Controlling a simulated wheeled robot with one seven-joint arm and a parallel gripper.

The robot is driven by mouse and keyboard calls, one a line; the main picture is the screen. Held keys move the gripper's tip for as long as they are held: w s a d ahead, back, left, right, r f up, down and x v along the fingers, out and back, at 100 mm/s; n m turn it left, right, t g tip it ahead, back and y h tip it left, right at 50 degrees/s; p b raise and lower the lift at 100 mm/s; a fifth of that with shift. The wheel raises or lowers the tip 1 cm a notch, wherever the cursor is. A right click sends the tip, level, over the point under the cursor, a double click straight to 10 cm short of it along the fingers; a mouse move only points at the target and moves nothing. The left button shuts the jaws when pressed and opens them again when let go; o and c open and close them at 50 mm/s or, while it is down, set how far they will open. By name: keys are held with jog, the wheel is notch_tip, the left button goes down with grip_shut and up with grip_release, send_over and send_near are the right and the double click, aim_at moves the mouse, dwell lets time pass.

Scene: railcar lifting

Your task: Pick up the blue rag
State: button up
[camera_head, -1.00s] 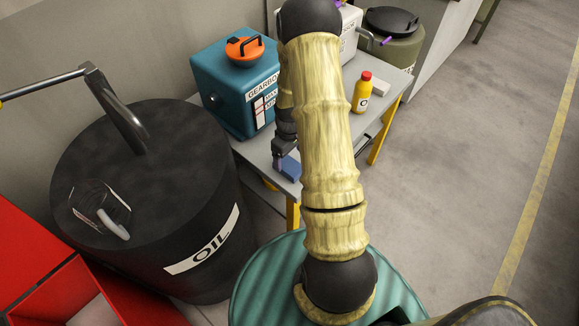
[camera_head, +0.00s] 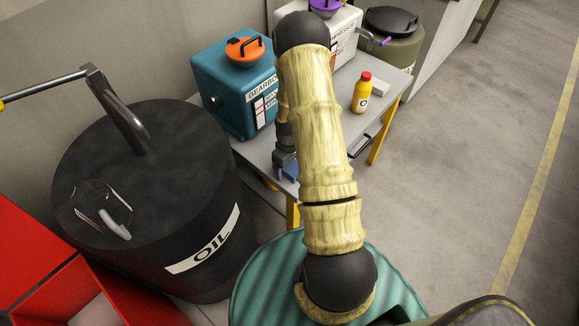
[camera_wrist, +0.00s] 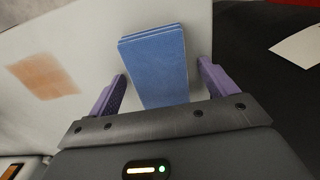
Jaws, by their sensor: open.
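The blue rag (camera_wrist: 156,68) is a folded blue stack lying on the grey table. In the wrist view it lies between the two purple fingers of my gripper (camera_wrist: 158,90). The fingers are apart, with a gap on each side of the rag. In the head view my gripper (camera_head: 281,174) points down at the table's near left corner. A small part of the blue rag (camera_head: 291,170) shows beside it there; my arm hides the rest.
A blue gearbox box (camera_head: 232,92) with an orange cap stands behind the gripper on the table (camera_head: 258,152). A black oil drum (camera_head: 150,200) stands left. A yellow bottle (camera_head: 361,92) and a white block (camera_head: 383,86) stand right. An orange-brown patch (camera_wrist: 43,76) shows on the surface.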

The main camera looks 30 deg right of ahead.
aim_at(289, 165)
jog(key=c, duration=1.2)
jog(key=shift+o, duration=0.2)
jog(key=shift+r, duration=0.15)
notch_tip(289, 165, up, 10)
